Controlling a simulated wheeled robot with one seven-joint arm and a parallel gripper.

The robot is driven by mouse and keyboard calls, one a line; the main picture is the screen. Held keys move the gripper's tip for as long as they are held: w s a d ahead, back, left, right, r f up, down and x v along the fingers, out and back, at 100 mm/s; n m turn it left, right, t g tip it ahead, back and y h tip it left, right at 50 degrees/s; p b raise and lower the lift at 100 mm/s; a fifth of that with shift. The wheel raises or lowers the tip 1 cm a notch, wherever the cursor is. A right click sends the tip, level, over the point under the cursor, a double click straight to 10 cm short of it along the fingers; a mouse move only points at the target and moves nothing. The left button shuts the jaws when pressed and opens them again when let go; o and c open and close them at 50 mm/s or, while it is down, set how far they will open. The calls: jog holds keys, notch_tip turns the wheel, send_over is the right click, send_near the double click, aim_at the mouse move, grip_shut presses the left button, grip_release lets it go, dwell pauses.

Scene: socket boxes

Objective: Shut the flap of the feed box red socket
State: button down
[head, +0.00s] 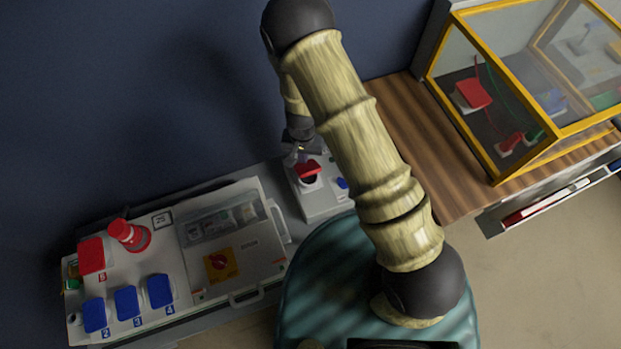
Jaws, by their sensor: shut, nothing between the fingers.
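A small grey box (319,203) stands just left of my arm. On it is a red socket (309,182) with its red flap (306,168) standing open at the wall side, a dark round opening showing in front of it. I take this for the feed box, but no label on it is readable. My gripper (296,158) is shut and empty, small in view, pointing down right at the back left edge of the red flap. I cannot tell whether it touches the flap. My arm hides the box's right side.
A larger panel box (225,293) stands left, with red and blue flaps, a red plug (128,234) and a clear-windowed cover. A blue socket cover (342,183) sits right of the red socket. A yellow-framed glass case (505,181) stands on the wooden bench (415,130). The blue wall is close behind.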

jog(key=shift+s+d, duration=0.15)
jog(key=shift+s, duration=0.1)
jog(key=shift+r, duration=0.15)
notch_tip(320, 180, up, 7)
jog(key=p, duration=0.6)
dwell(0.8)
